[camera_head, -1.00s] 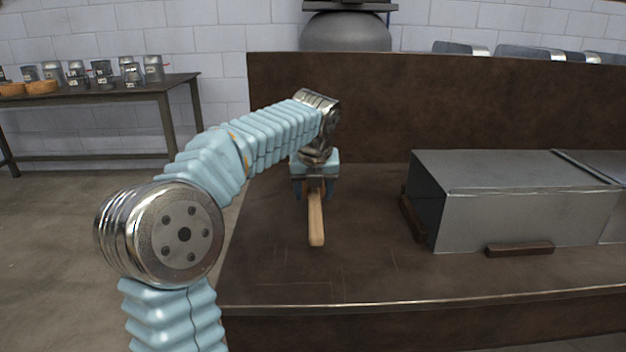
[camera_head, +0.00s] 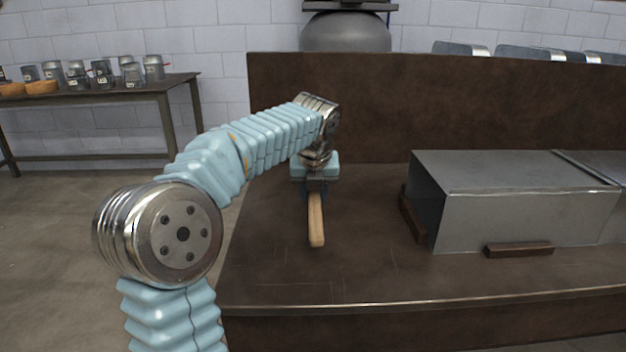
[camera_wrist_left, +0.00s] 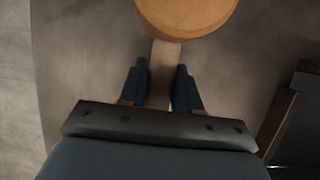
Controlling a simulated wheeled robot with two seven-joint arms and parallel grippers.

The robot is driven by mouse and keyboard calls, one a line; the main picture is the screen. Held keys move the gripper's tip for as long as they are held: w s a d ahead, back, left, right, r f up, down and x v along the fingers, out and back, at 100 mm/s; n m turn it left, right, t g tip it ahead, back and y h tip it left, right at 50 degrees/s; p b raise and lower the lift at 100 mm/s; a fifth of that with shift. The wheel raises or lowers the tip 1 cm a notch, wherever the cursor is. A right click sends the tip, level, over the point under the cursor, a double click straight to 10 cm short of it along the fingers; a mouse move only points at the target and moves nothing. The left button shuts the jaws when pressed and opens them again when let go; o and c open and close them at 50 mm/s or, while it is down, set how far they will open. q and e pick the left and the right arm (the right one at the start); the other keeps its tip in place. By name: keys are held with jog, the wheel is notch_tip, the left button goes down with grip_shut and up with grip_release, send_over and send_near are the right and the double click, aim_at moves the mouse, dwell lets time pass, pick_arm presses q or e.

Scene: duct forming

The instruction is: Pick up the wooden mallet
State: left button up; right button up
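The wooden mallet (camera_head: 316,222) lies on the dark brown workbench (camera_head: 270,255), its pale handle pointing toward the front edge. In the head view its head is hidden behind my left gripper (camera_head: 316,192). In the left wrist view the round orange-brown mallet head (camera_wrist_left: 188,12) shows at the top, and the handle runs down between the two dark blue fingers of my left gripper (camera_wrist_left: 161,85). The fingers are against both sides of the handle, so the gripper is shut on it, pointing down. My right gripper is not in view.
A grey sheet-metal duct (camera_head: 530,215) sits on the bench to the right, with dark wooden blocks (camera_head: 519,249) beside it. A raised brown panel (camera_head: 450,110) stands along the back. A side table (camera_head: 130,88) with metal cups stands at far left. The bench front is clear.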

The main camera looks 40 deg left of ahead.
pick_arm(q)
grip_shut()
jog(key=shift+r, duration=0.1)
jog(key=shift+r, duration=0.2)
notch_tip(320, 180, up, 3)
jog(key=shift+w+r+p, duration=0.1)
jog(key=shift+p, duration=0.2)
jog(key=s+d+r, duration=0.2)
jog(key=d+r, duration=0.3)
jog(key=d, duration=0.1)
jog(key=s+d+r, duration=0.2)
jog(key=d+r, duration=0.2)
jog(key=d, duration=0.3)
jog(key=shift+s+r, duration=0.3)
jog(key=shift+r, duration=0.1)
jog(key=shift+d, duration=0.1)
